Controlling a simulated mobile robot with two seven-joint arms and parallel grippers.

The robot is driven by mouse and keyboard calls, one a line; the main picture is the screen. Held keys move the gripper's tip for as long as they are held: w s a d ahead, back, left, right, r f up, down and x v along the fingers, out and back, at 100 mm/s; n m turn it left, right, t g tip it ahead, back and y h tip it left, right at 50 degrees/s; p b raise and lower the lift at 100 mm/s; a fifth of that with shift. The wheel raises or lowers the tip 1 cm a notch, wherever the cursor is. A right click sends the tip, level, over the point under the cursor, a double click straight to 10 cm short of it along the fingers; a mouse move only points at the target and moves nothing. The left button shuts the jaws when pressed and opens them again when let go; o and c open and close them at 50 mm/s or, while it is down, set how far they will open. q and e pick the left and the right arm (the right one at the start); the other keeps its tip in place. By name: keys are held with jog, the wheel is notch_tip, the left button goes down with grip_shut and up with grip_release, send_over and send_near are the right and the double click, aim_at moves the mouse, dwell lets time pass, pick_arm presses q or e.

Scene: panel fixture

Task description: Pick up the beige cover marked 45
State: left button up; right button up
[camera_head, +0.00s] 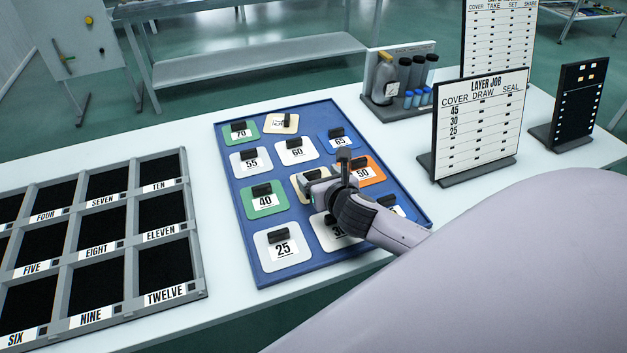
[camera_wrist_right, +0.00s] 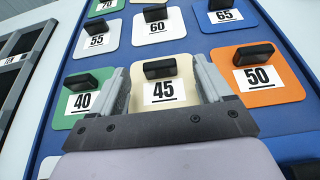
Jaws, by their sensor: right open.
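The beige cover marked 45 (camera_wrist_right: 163,92) lies on the blue tray in the right wrist view, with a black handle block on top. In the head view it is mostly hidden behind my right gripper, with only its beige left part (camera_head: 299,184) showing. My right gripper (camera_head: 332,182) is open over the tray. In the right wrist view its two fingers (camera_wrist_right: 165,85) stand at either side of the 45 cover's handle, apart from it. I cannot tell the exact height above the cover. My left gripper is not in view.
The blue tray (camera_head: 240,229) also holds the green 40 (camera_head: 264,200), orange 50 (camera_head: 372,166), white 25 (camera_head: 283,252) and several other covers. A grey compartment rack (camera_head: 199,245) stands at left. The job board (camera_head: 482,125), bottle holder (camera_head: 408,113) and dark panel (camera_head: 575,106) stand behind.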

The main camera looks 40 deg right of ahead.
aim_at(312, 173)
jog(key=shift+x, duration=2)
jog(key=shift+a+f, duration=0.15)
jog(key=shift+a, duration=0.05)
jog(key=shift+s, duration=0.1)
jog(key=c, duration=1.2)
